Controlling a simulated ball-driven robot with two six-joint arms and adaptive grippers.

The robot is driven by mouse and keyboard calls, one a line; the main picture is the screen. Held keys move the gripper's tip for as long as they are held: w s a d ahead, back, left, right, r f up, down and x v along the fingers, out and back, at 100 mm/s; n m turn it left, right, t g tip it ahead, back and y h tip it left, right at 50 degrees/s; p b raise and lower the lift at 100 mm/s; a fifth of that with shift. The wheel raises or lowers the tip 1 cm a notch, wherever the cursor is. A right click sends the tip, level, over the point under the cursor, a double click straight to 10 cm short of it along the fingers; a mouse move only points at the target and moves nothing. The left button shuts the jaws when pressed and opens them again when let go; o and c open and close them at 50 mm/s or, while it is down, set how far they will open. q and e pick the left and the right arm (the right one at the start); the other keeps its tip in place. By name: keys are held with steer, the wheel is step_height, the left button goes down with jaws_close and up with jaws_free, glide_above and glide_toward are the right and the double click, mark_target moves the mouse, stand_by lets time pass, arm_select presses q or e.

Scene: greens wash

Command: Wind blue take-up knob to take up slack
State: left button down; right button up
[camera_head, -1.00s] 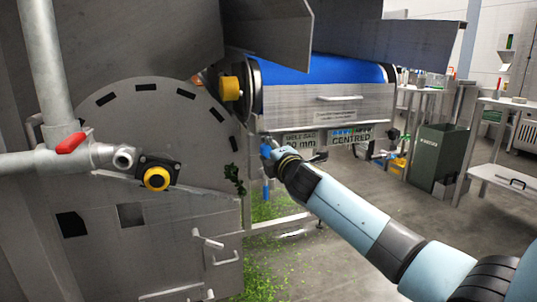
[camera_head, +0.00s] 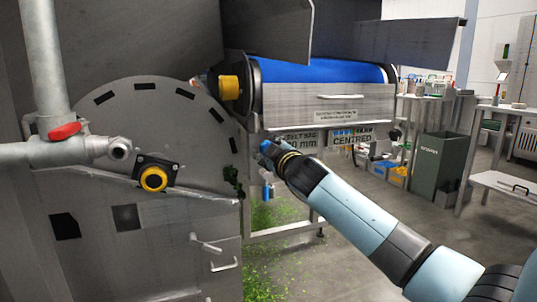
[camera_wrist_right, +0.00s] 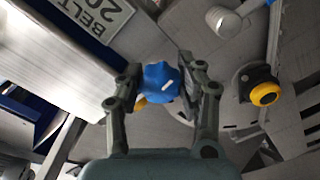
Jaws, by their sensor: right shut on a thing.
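In the head view the blue knob (camera_head: 267,148) is a small patch at the end of my right arm, below the conveyor's left end and mostly hidden. My right gripper (camera_wrist_right: 159,76) is shut on the knob, one finger on each side; in the head view the gripper (camera_head: 276,153) is seen from behind, its fingers mostly hidden. The blue belt (camera_head: 320,70) runs over the conveyor above it. My left gripper is not in view.
Green scraps (camera_head: 262,270) litter the floor below. A green bin (camera_head: 440,165) stands at right.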

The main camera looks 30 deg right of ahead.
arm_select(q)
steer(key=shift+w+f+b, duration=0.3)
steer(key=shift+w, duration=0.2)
arm_select(e)
steer(key=shift+f+m, duration=0.2)
steer(key=shift+m, duration=0.8)
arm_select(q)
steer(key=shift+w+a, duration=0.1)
arm_select(e)
steer(key=o, duration=1.1)
steer(key=shift+o, duration=0.5)
steer(key=shift+r, duration=0.1)
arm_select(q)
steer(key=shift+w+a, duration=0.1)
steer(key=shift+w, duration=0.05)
arm_select(e)
steer(key=shift+s, duration=0.1)
steer(key=v, duration=1.2)
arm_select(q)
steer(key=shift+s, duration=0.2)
arm_select(e)
steer(key=shift+a, duration=0.1)
